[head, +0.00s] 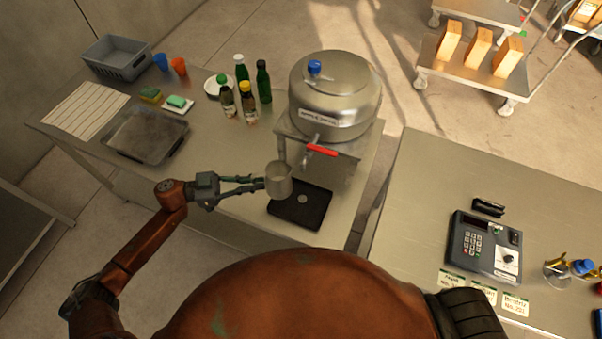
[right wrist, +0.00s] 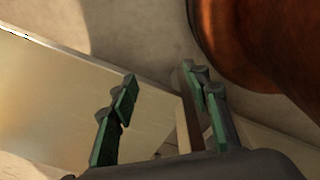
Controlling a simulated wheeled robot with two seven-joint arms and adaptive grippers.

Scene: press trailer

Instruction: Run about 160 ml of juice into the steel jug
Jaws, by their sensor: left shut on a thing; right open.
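The steel jug (head: 279,181) is upright in my left gripper (head: 262,184), whose fingers are shut on it. It is held above the left part of the black drip tray (head: 313,211), near the spout. The steel juice tank (head: 337,90) stands on a metal stand, with a tap with a red lever (head: 321,150) at its front. I cannot see any juice flowing, and the level inside the jug is too small to tell. My right gripper (right wrist: 160,112) is open and empty in the right wrist view; it is not in the head view.
Several bottles (head: 245,90) stand left of the tank. A grey baking tray (head: 146,135), a striped cloth (head: 86,108) and a grey basket (head: 116,58) are farther left. The right table holds a keypad device (head: 484,246) and cards (head: 483,292). A trolley (head: 470,65) with cartons stands behind.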

